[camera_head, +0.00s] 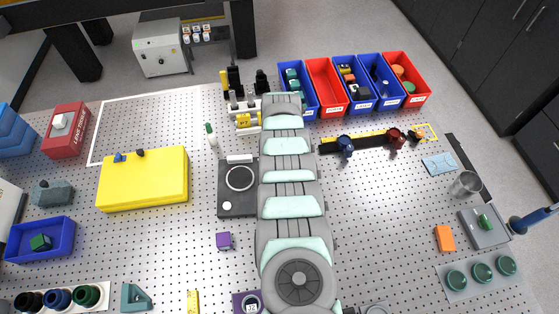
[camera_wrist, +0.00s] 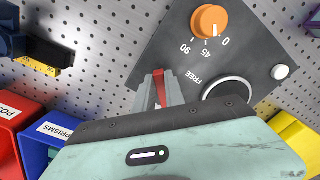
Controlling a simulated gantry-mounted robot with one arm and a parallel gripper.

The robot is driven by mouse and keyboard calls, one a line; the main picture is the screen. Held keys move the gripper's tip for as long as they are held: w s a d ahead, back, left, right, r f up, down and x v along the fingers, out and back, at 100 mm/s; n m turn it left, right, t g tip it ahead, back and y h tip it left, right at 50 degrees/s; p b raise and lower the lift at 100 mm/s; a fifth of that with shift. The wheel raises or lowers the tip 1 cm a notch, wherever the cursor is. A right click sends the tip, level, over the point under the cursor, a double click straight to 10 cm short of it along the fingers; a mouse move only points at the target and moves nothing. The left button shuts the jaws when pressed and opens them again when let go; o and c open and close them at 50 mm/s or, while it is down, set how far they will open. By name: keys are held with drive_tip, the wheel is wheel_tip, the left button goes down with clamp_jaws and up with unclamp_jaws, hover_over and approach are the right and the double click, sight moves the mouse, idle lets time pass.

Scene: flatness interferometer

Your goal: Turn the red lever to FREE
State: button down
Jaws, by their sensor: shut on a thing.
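The red lever (camera_wrist: 161,88) shows in the wrist view as a narrow strip between my gripper's fingers. My gripper (camera_wrist: 158,77) is shut on it. The lever is at the edge of a dark grey panel (camera_wrist: 182,42). The printed word FREE (camera_wrist: 200,80) is to the right of the fingers, apart from the visible part of the lever. The lever's pivot and lower part are hidden by the fingers and my wrist. In the head view the panel (camera_head: 226,207) shows left of my arm, which hides the lever and my gripper.
An orange knob (camera_wrist: 209,21) marked 0, 45 and 90, a pale ring (camera_wrist: 229,83) and a white button (camera_wrist: 280,72) are on the panel. A yellow case (camera_head: 142,178) lies left. Red and blue bins (camera_head: 325,88) stand behind, right of my arm. Perforated table shows between.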

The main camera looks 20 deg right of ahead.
drive_tip(key=n, duration=0.1)
drive_tip(key=n+b, duration=0.1)
drive_tip(key=n, duration=0.1)
drive_tip(key=n+b, duration=0.1)
drive_tip(key=shift+w+d+f, duration=0.2)
drive_tip(key=shift+w+d, duration=0.05)
drive_tip(key=shift+d, duration=0.05)
drive_tip(key=n+b, duration=0.2)
drive_tip(key=n, duration=0.1)
drive_tip(key=n+b, duration=0.1)
drive_tip(key=shift+w+d+f+n+b, duration=0.1)
drive_tip(key=shift+w+d+n+b, duration=0.05)
drive_tip(key=shift+w+n+b, duration=0.2)
drive_tip(key=n+b, duration=0.1)
drive_tip(key=b, duration=0.1)
drive_tip(key=n+b, duration=0.3)
drive_tip(key=n, duration=0.1)
drive_tip(key=shift+w+b, duration=0.35)
drive_tip(key=shift+b, duration=0.05)
drive_tip(key=n+b, duration=0.3)
drive_tip(key=shift+w+r, duration=0.2)
drive_tip(key=shift+n, duration=0.25)
drive_tip(key=c, duration=1.4)
unclamp_jaws()
drive_tip(key=shift+r, duration=0.1)
